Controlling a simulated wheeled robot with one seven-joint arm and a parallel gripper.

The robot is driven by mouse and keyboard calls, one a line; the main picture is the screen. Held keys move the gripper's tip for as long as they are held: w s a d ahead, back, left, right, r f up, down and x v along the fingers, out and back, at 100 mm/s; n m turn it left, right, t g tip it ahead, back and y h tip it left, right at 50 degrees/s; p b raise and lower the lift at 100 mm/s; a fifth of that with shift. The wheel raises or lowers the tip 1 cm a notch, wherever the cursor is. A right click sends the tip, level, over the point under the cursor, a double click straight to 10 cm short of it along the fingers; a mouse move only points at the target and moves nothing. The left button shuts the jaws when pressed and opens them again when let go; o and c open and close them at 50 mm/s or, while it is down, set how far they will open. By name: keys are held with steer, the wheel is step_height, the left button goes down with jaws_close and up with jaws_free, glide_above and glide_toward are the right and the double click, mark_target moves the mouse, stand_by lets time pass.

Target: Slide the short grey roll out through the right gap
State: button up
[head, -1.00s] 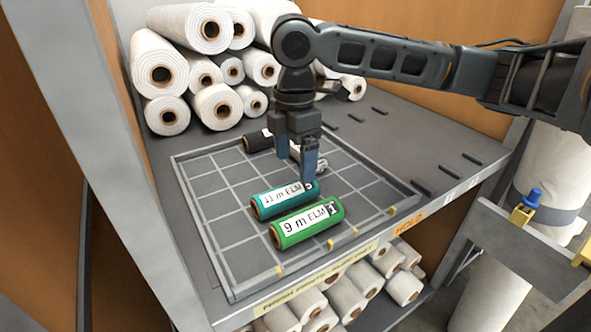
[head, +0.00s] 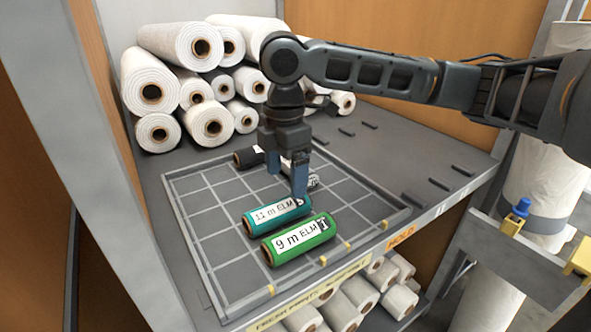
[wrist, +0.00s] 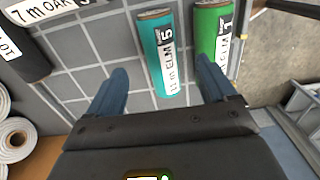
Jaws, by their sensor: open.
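The short grey roll, labelled 7 m OAK, shows in the wrist view (wrist: 62,10) at the top left, cut off by the picture edge. My gripper is open and empty, pointing down near the right end of the teal 11 m ELM roll (head: 265,217). In the wrist view the teal roll (wrist: 150,55) lies between and beyond the fingertips. The right gap is hard to make out; yellow marks (head: 383,225) sit along the tray's front rim.
A green 9 m ELM roll (head: 290,245) lies in front of the teal one. A black roll (head: 247,158) lies at the back of the gridded tray (head: 190,262). White rolls (head: 157,133) are stacked behind. The tray's left side is clear.

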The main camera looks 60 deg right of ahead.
steer(key=shift+d, duration=0.1)
steer(key=shift+d+f+n, duration=0.15)
steer(key=shift+d+n, duration=0.15)
steer(key=shift+n, duration=0.2)
steer(key=d+n+t+h+b, duration=0.1)
steer(key=d+n+t+b, duration=0.15)
steer(key=d+n, duration=0.35)
steer(key=n+h+b, duration=0.1)
steer(key=n+b, duration=0.2)
steer(key=n, duration=0.6)
glide_above(313, 178)
steer(key=w, duration=0.2)
steer(key=shift+a+f+t, duration=0.15)
steer(key=shift+a+t, duration=0.15)
steer(key=shift+t, duration=0.15)
steer(key=shift+d+n+t, duration=0.3)
steer(key=shift+d+n, duration=0.35)
steer(key=shift+n, duration=0.35)
steer(key=shift+x, duration=3.75)
steer(key=shift+d, duration=0.1)
steer(key=c, duration=1.1)
steer(key=shift+s+a, duration=0.85)
steer(key=shift+s, duration=0.6)
steer(key=shift+s+a, duration=0.9)
steer(key=shift+s, duration=0.5)
steer(key=shift+s+a, duration=0.85)
steer(key=shift+s, duration=0.6)
steer(key=shift+c, duration=0.2)
